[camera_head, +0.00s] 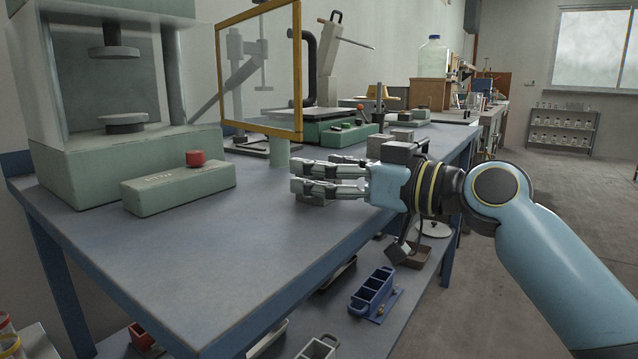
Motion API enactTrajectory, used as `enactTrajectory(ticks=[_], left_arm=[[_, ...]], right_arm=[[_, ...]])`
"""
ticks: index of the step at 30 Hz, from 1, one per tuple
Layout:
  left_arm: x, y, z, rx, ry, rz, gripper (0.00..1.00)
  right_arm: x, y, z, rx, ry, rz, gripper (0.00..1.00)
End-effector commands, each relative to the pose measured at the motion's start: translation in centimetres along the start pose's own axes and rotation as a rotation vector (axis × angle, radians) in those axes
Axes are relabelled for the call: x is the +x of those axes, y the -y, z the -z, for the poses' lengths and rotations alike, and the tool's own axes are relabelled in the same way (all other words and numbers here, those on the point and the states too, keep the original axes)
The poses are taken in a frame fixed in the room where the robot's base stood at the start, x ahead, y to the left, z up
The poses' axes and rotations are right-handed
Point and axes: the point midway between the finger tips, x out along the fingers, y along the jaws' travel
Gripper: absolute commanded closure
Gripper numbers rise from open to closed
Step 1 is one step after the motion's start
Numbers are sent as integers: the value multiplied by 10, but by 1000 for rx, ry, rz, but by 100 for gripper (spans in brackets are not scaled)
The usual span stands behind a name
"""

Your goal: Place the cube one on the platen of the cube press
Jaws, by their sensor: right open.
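The cube press (120,165) stands at the left of the bench, pale green with a window-like open chamber. Its round lower platen (124,121) is bare, below a round upper platen (114,50). My right gripper (312,182) comes in from the right, low over the bench, fingers pointing left, right of the press. It is open. Small grey shapes at its fingertips may be a cube or finger pads; I cannot tell. A grey block (378,145) stands behind my right wrist, partly hidden; I cannot tell which cube is cube one. My left gripper is out of view.
A green control box (178,188) with a red knob (195,158) sits before the press. A yellow-framed clear guard (258,70) stands upright behind my gripper. Green equipment (335,130) is further back. The bench's front middle (200,250) is clear. A blue mould (374,292) lies on the shelf below.

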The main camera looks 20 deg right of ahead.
Motion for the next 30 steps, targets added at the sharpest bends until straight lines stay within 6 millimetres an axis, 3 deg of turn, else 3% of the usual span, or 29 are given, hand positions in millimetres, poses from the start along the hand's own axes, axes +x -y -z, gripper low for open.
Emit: enactTrajectory(ticks=[2,18,30], left_arm=[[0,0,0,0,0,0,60],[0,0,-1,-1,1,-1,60],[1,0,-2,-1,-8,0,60]], right_arm=[[0,0,0,0,0,0,29],[0,0,1,0,-2,-1,99],[0,0,8,-1,-4,0,100]])
